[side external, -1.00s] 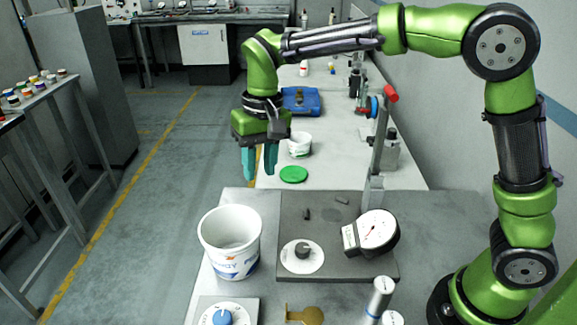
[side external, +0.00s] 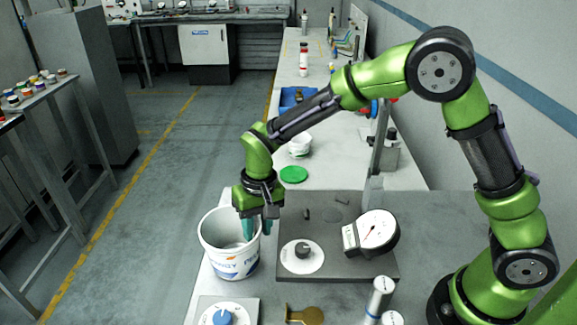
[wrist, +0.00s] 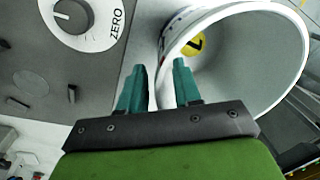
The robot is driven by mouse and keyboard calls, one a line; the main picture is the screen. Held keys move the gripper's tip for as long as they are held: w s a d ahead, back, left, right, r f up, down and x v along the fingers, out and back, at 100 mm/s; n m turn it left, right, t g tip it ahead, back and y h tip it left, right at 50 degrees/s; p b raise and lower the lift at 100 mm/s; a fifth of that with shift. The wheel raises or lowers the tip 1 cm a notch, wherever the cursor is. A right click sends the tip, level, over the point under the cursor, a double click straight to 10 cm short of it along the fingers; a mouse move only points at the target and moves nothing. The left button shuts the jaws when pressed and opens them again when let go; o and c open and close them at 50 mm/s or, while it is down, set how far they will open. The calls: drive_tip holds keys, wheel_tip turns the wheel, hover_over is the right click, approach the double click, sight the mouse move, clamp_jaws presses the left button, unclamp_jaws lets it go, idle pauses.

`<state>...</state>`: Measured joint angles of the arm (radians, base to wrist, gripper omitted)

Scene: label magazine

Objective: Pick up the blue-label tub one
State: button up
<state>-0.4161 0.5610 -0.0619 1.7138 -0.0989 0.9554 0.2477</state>
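The white tub (side external: 232,262) with blue and orange print on its side stands upright and open at the table's left edge. In the wrist view its rim and hollow inside (wrist: 255,65) fill the upper right. A yellow round mark (wrist: 197,43) shows inside it. My gripper (side external: 258,232) points down at the tub's right rim. In the wrist view my gripper (wrist: 160,68) has its two teal fingers apart, one over the tub's inside and one outside, with the rim between them. I cannot tell whether either finger touches the wall.
Right of the tub is a grey plate with a ZERO dial (side external: 303,257) and a round gauge (side external: 377,231). A blue-knobbed dial (side external: 222,317) is in front. Behind lie a green lid (side external: 293,174) and a small white tub (side external: 300,145).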

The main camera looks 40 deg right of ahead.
drive_tip(key=shift+f, duration=0.5)
clamp_jaws()
